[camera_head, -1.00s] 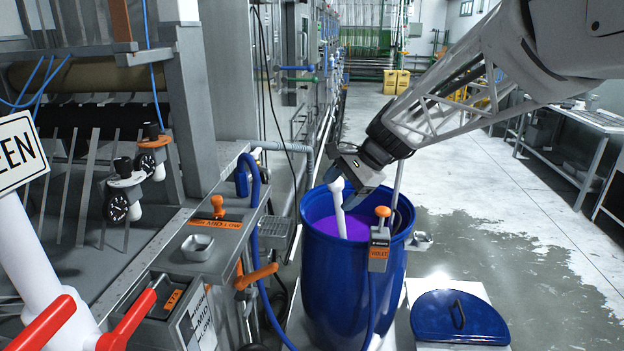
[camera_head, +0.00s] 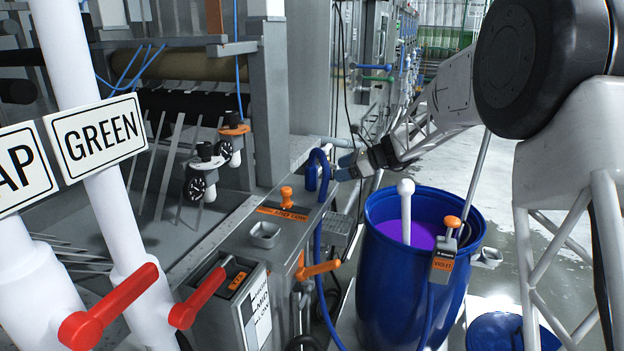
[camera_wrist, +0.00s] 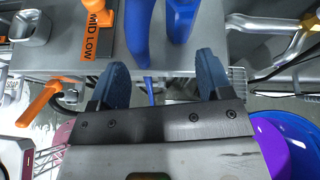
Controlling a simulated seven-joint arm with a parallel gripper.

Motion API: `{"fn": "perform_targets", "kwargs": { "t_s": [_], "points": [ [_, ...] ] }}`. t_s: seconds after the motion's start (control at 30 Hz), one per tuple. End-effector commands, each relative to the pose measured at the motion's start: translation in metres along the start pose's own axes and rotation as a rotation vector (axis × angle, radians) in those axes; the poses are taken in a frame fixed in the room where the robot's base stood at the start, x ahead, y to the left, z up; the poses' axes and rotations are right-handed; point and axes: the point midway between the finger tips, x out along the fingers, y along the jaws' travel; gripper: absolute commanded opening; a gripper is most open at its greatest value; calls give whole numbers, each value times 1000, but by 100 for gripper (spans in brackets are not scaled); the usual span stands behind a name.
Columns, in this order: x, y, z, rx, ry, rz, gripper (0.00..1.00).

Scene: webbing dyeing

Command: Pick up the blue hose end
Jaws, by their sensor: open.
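The blue hose (camera_head: 318,232) rises from below, bends over at the top and its end hooks over the edge of the metal ledge beside the orange-handled MID LOW valve. My gripper (camera_head: 345,167) is open and empty, just right of the hose bend. In the wrist view its blue fingertips (camera_wrist: 163,78) point at the hose. I cannot tell whether they touch it.
A blue barrel (camera_head: 385,290) of purple liquid with a white rod (camera_head: 406,205) stands to the right. An orange valve handle (camera_head: 318,268) juts out below the ledge. A small metal cup (camera_head: 264,235) sits left of the hose. White pipes with red handles (camera_head: 108,307) fill the left foreground.

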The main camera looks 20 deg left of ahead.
Motion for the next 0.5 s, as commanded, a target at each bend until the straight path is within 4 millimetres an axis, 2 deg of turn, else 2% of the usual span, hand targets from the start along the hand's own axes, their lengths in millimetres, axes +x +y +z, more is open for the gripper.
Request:
{"fn": "perform_targets", "kwargs": {
  "t_s": [0.03,0.2,0.5],
  "points": [
    [11,-9,-3,26,-19,0,72],
    [35,-26,-6,93,-65,-3,72],
    [43,-33,-7,118,-84,-5,72]
  ]
}}
